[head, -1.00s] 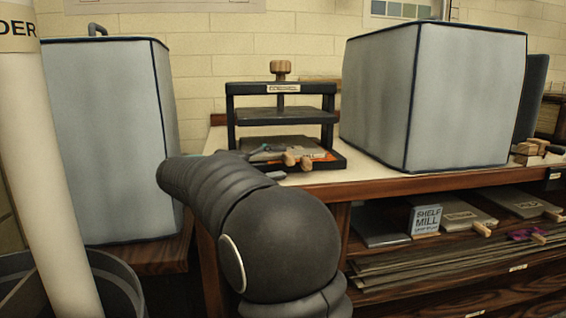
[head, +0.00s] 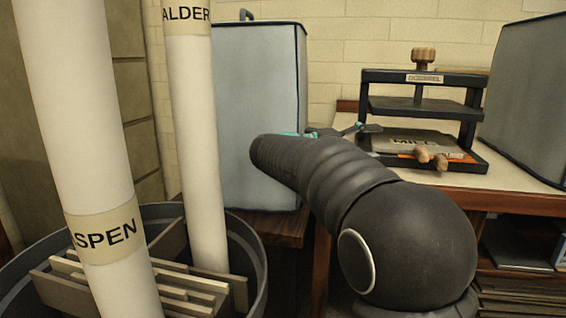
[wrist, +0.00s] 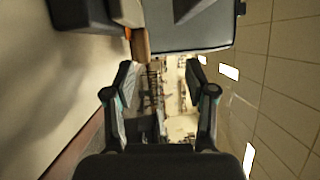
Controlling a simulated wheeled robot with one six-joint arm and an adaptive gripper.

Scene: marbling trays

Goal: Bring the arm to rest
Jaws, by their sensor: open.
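My arm (head: 345,190) reaches across the middle of the head view, bent, with its dark ribbed part toward the back left. My gripper (head: 350,130) shows only in part there, behind the arm and just left of the black press. In the wrist view my gripper (wrist: 160,78) is open, its two fingers spread wide with nothing between them. The far background between the fingers is blurred.
A large grey covered box (head: 262,110) stands behind my arm. White poles marked ASPEN (head: 100,180) and ALDER (head: 197,130) rise from a dark round bin (head: 245,255).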

